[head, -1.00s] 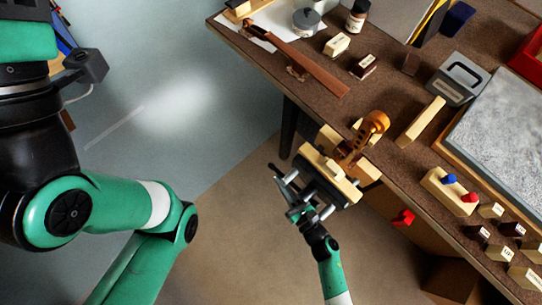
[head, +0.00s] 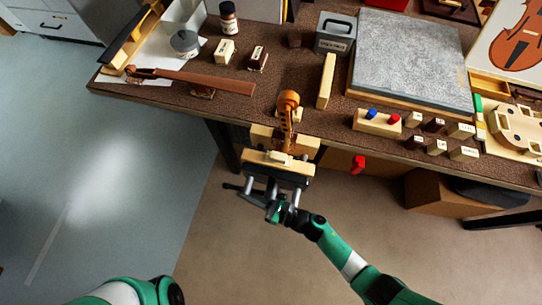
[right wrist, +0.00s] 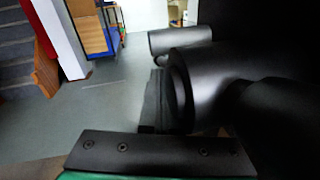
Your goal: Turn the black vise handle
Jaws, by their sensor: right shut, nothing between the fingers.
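The bench vise with wooden jaws (head: 279,165) is fixed to the front edge of the bench. A violin neck with scroll (head: 287,108) stands up in it. The black vise handle (head: 231,187) sticks out to the left at the vise's front. My right gripper (head: 272,208) is shut and empty, right at the vise's front beside the handle; I cannot tell whether they touch. In the right wrist view, large black rounded parts (right wrist: 180,85) fill the right side, too close to name surely. My left gripper is out of view.
The brown bench (head: 210,100) carries a loose dark neck (head: 205,80), a grey sharpening stone (head: 410,65), a block with blue and red knobs (head: 378,122) and several small labelled blocks. A red clamp (head: 358,164) hangs below the edge. The floor in front is open.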

